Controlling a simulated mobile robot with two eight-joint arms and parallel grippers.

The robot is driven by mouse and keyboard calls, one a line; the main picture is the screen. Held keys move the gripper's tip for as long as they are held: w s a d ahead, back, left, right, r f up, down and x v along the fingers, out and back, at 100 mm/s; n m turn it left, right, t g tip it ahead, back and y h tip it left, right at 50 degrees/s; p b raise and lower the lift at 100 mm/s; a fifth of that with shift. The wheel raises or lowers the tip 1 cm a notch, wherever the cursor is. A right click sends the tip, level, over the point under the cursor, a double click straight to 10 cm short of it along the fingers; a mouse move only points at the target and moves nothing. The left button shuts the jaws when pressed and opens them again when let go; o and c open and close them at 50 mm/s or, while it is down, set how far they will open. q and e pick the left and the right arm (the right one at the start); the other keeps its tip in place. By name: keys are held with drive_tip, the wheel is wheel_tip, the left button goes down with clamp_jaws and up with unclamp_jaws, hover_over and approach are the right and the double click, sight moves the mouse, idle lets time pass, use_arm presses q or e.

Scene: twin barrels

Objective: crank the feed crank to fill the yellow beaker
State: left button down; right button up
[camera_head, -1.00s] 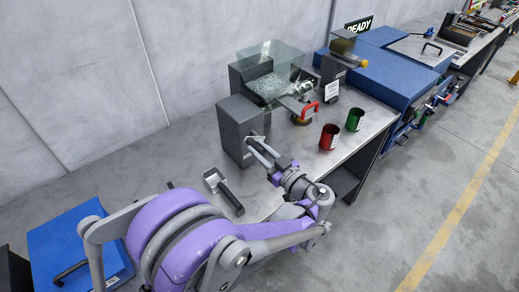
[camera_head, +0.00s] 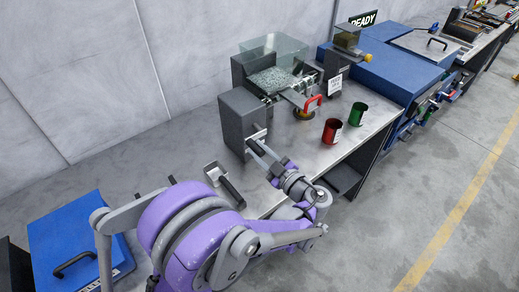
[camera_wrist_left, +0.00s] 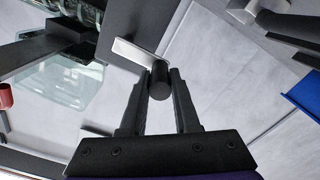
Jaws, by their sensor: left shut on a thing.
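The feed crank shows in the left wrist view as a flat silver arm (camera_wrist_left: 133,53) with a black knob (camera_wrist_left: 160,82). It sits on the side of a dark grey box (camera_head: 240,118) in the head view. My left gripper (camera_head: 252,145) is shut on the black knob; its two fingers in the left wrist view (camera_wrist_left: 158,95) lie on either side of it. A yellowish round thing (camera_head: 303,115) sits below the machine's red-handled spout (camera_head: 313,103). It is partly hidden, and I cannot tell whether it is the yellow beaker. My right gripper is out of view.
A red beaker (camera_head: 331,132) and a green beaker (camera_head: 357,113) stand on the bench right of the machine. A scoop with a black handle (camera_head: 231,192) lies near my left arm. A clear hopper holding grey granules (camera_head: 277,79) is behind the box. A blue machine (camera_head: 369,77) stands beyond.

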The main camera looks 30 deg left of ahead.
use_arm(q)
drive_tip(key=shift+f, duration=0.1)
idle(0.4)
drive_tip(key=c, duration=0.7)
unclamp_jaws()
drive_tip(key=shift+o, duration=0.2)
drive_tip(key=b+v, duration=0.1)
drive_tip(key=v, duration=0.9)
drive_tip(key=shift+s+d, duration=0.2)
drive_tip(key=shift+d, duration=0.15)
